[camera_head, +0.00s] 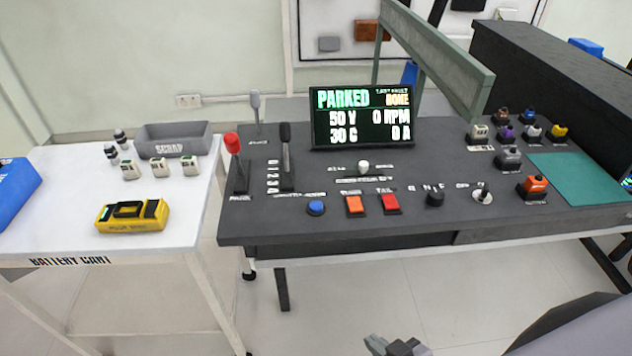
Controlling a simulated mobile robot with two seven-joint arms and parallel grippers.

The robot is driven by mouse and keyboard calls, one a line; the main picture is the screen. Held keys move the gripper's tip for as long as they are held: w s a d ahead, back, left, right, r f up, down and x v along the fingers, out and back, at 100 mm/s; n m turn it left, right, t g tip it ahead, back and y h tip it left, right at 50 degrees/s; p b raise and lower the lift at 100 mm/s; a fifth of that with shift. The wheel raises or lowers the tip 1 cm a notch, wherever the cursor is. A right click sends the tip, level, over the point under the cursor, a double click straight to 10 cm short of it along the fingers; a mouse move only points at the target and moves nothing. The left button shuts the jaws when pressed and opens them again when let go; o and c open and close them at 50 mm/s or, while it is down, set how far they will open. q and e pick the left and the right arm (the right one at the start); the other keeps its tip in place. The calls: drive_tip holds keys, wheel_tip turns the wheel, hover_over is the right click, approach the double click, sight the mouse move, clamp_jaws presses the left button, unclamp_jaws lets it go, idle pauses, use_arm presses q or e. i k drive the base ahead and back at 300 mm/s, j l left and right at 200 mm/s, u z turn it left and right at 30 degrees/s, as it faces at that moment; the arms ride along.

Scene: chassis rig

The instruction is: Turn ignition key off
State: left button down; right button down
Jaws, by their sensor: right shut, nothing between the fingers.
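The ignition key (482,195) stands in a round light switch plate at the front right of the dark control panel (280,222). Its label is too small to read, and I cannot tell which position it is turned to. My right gripper (393,345) is at the bottom edge of the view, shut and empty, below the panel's front edge and well apart from the key. My left gripper is not in view.
A black selector knob (435,197) sits just left of the key. Red (390,203), orange (354,205) and blue (316,208) buttons lie farther left, with two levers beyond. An orange-topped block (533,186) stands to the right. A green beam (437,60) rises behind.

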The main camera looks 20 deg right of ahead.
sight(485, 191)
drive_tip(key=z, duration=1.35)
